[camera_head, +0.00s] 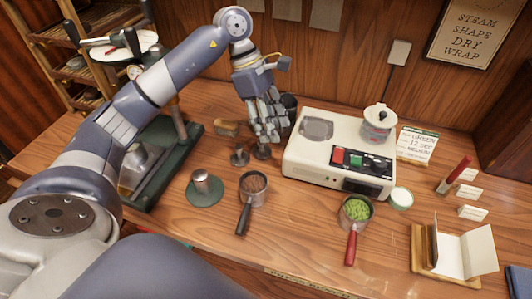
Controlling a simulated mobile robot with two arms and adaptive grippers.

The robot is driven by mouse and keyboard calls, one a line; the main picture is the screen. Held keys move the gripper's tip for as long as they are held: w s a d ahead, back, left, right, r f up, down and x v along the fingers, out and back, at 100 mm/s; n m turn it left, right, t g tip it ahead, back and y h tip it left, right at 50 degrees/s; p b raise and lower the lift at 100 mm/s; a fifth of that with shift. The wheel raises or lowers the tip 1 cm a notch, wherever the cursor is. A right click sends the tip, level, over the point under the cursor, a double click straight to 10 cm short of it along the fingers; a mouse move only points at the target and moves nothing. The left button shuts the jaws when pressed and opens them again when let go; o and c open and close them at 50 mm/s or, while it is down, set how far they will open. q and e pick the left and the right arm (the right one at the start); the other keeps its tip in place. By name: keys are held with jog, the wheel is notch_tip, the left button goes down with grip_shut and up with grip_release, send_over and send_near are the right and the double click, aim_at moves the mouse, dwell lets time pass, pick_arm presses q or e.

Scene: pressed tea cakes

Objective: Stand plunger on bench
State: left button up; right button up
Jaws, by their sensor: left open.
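My left gripper (268,137) is open and points down over the back middle of the wooden bench (300,228). Just below its fingertips is a small dark metal piece with a round foot (262,152), which looks like a plunger standing on the bench. The fingers partly hide its upper part, and I cannot tell whether they touch it. A similar small dark piece (240,157) stands just left of it. My right gripper is not in view.
A cream machine (300,157) stands right of the gripper. In front are a brown-filled pan (254,184), a green-filled pan (356,210) and a metal cylinder (201,180) on a green disc. A dark-green press (160,180) stands left. The front middle is clear.

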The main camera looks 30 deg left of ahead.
pick_arm(q)
jog(key=w+a+n+y, duration=0.1)
jog(key=a+y, duration=0.2)
jog(key=a, duration=0.3)
send_over(261, 146)
jog(key=a, duration=0.2)
jog(key=f, duration=0.4)
jog(key=shift+w+f, duration=0.3)
jog(key=shift+w, duration=0.05)
jog(key=f+p, duration=0.1)
jog(key=f, duration=0.1)
jog(key=d+f+p, duration=0.1)
jog(key=f, duration=0.1)
jog(key=shift+w+d+f, duration=0.1)
jog(key=shift+f, duration=0.6)
grip_shut()
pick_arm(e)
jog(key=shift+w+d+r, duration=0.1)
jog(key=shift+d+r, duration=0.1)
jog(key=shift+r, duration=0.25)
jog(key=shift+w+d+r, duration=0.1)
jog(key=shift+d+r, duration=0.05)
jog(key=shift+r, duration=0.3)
